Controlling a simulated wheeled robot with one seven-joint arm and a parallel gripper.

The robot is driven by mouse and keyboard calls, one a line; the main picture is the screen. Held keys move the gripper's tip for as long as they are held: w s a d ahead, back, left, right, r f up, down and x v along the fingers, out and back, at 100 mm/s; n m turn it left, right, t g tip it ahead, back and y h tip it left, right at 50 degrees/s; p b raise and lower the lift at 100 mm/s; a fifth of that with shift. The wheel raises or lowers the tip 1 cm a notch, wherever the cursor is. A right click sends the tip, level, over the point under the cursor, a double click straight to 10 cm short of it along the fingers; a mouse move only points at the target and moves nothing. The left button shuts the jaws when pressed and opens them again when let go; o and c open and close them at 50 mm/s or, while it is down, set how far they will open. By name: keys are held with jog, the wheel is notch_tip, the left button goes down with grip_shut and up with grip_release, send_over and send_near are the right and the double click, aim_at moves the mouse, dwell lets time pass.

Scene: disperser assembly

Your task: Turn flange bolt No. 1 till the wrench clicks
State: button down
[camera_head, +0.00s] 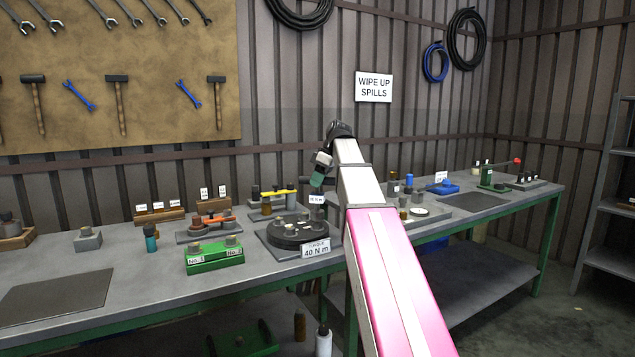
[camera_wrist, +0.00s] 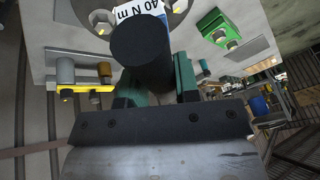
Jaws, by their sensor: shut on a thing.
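My gripper (camera_head: 319,178) is above the dark round flange (camera_head: 297,232) on the bench in the head view. In the wrist view its green jaws (camera_wrist: 157,82) are shut on a thick dark cylinder (camera_wrist: 142,48), which looks like the wrench's handle. A tag (camera_wrist: 138,10) reading 40 N m shows beyond the cylinder. I cannot tell which bolt is No. 1, and whether the wrench is seated on a bolt is hidden.
A green block (camera_head: 214,258) with bolts stands left of the flange, and a 40 N m sign (camera_head: 316,249) stands at its front. An orange-handled tool (camera_head: 205,220) and a yellow-barred fixture (camera_head: 277,194) are behind. A dark mat (camera_head: 58,296) leaves free room at the left.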

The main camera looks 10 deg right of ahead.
aim_at(317, 193)
jog(key=shift+f, duration=1.65)
jog(key=shift+m+t, duration=0.8)
jog(key=shift+m, duration=1.1)
jog(key=shift+m+t+h, duration=0.5)
jog(key=shift+m+t, duration=0.2)
jog(key=shift+m, duration=1.2)
jog(key=shift+m+t+h, duration=0.5)
jog(key=shift+m+t, duration=0.1)
jog(key=shift+m, duration=1.2)
jog(key=shift+m+t+h, duration=0.4)
jog(key=shift+m+h, duration=0.3)
jog(key=shift+m, duration=1.3)
jog(key=shift+n, duration=0.3)
jog(key=shift+r, duration=0.2)
